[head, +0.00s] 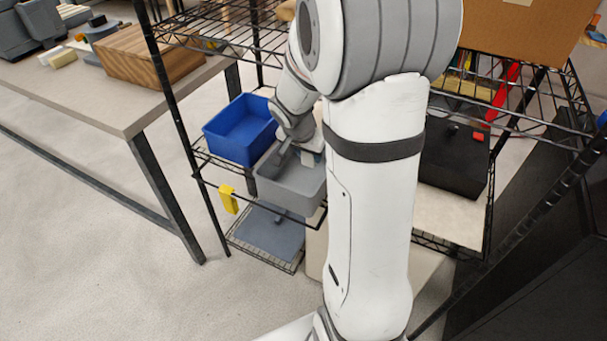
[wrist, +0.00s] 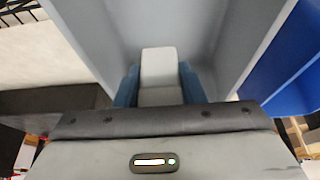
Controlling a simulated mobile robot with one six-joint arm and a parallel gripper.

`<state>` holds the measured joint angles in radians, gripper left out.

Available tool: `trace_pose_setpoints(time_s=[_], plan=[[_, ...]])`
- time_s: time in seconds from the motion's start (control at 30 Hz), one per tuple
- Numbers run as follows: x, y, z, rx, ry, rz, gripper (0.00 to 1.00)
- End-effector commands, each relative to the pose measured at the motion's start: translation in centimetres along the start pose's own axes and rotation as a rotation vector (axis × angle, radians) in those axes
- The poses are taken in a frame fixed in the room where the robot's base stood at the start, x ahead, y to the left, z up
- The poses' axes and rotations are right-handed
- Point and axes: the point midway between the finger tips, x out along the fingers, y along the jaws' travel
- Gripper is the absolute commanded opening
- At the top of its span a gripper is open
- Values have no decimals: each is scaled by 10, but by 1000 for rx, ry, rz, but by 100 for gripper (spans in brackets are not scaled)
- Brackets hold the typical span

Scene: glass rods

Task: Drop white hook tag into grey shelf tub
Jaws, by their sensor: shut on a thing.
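The white hook tag (wrist: 159,62) shows in the wrist view as a pale block between the two blue fingers of my gripper (wrist: 158,84), which is shut on it. Its hook shape cannot be made out. The grey shelf tub (head: 290,190) stands on a wire shelf in the head view. Its inner walls (wrist: 236,35) surround the tag in the wrist view, so the tag is over or inside the tub's opening. I cannot tell whether it touches the floor. In the head view my arm hides part of the tub.
A blue tub (head: 232,150) stands directly left of the grey tub. A yellow tag (head: 228,198) hangs at the shelf's front edge. A black box (head: 450,165) stands right of my arm. Wire shelving (head: 225,25) passes above, and a dark post (head: 178,120) stands at the left.

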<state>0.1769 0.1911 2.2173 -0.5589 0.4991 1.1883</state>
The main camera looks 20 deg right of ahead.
Motion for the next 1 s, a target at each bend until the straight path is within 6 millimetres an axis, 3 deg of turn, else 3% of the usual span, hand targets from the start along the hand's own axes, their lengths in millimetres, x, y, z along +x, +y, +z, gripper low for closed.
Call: trace_pose_setpoints(time_s=[0.2, 0.23, 0.5, 0.77, 1.0], plan=[[0, 0, 0, 1, 0, 0, 14], [0, 0, 0, 1, 0, 0, 38], [0, 0, -1, 2, 0, 0, 60], [-2, 1, -1, 2, 1, 0, 61], [-35, 0, -2, 3, 4, -3, 61]])
